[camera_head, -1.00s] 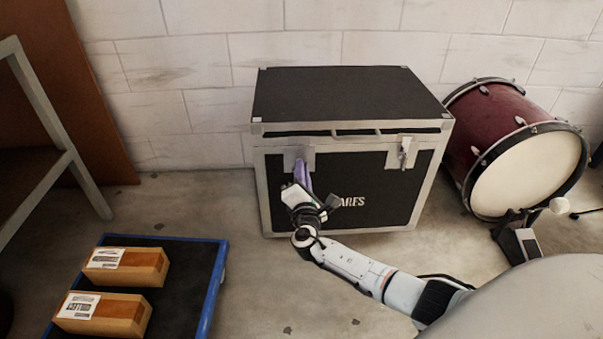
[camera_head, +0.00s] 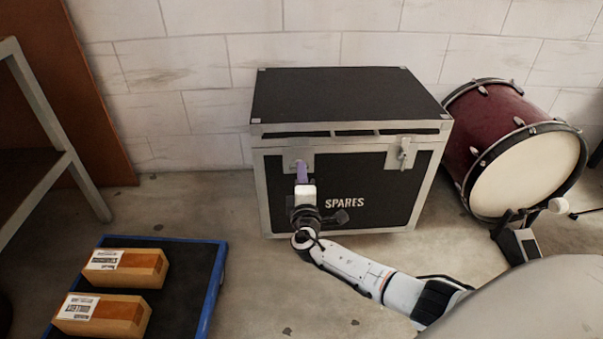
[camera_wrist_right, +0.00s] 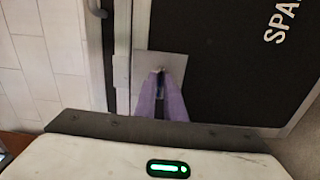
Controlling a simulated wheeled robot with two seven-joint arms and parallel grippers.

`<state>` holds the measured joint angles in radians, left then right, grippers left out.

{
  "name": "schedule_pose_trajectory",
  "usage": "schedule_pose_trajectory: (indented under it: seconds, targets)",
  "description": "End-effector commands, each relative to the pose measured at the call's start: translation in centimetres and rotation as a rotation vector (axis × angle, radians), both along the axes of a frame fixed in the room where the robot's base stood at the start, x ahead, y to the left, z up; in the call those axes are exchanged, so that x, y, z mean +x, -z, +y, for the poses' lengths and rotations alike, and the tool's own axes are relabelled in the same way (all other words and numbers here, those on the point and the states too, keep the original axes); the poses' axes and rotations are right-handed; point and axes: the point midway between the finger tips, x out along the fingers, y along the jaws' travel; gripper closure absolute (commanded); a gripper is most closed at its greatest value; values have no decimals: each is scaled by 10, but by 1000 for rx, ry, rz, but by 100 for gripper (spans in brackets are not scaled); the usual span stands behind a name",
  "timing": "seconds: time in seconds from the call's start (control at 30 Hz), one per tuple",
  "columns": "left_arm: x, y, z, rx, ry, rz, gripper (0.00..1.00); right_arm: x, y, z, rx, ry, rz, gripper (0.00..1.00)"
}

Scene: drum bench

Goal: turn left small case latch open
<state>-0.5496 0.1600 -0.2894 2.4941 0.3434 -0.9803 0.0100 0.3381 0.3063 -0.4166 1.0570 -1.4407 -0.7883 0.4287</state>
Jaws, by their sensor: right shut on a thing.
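The black case (camera_head: 350,95) with metal edges and the word SPARES stands against the wall, its lid down. Its left latch plate (camera_head: 291,163) is on the front near the left, partly hidden by my gripper. My right gripper (camera_head: 302,168) reaches it, purple fingers shut on the left latch. In the right wrist view the fingers (camera_wrist_right: 161,98) meet at the middle of the square latch plate (camera_wrist_right: 147,66); the latch knob between them is mostly hidden. The right latch (camera_head: 404,152) shows uncovered on the case front. My left gripper is not in view.
A dark red bass drum (camera_head: 490,115) with a pedal (camera_head: 518,240) stands right of the case. A blue-edged cart (camera_head: 217,275) with two boxes (camera_head: 125,266) is at lower left. A metal shelf frame (camera_head: 45,110) stands at far left.

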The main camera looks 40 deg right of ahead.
Motion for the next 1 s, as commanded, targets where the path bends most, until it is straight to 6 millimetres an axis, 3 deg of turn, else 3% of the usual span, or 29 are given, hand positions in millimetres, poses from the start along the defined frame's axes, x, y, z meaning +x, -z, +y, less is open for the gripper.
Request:
schedule_pose_trajectory:
  seconds: [0.47, 0.5, 0.6, 1.0]
  targets:
    - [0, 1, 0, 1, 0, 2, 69, 0, 0, 0, 18, 1, -10, 100]
    - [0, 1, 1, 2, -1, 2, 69, 0, 0, 0, 19, 1, -9, 85]
    - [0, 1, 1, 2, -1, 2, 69, 0, 0, 0, 18, 1, -10, 72]
    - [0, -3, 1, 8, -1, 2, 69, -9, -1, 6, 16, -1, -6, 72]
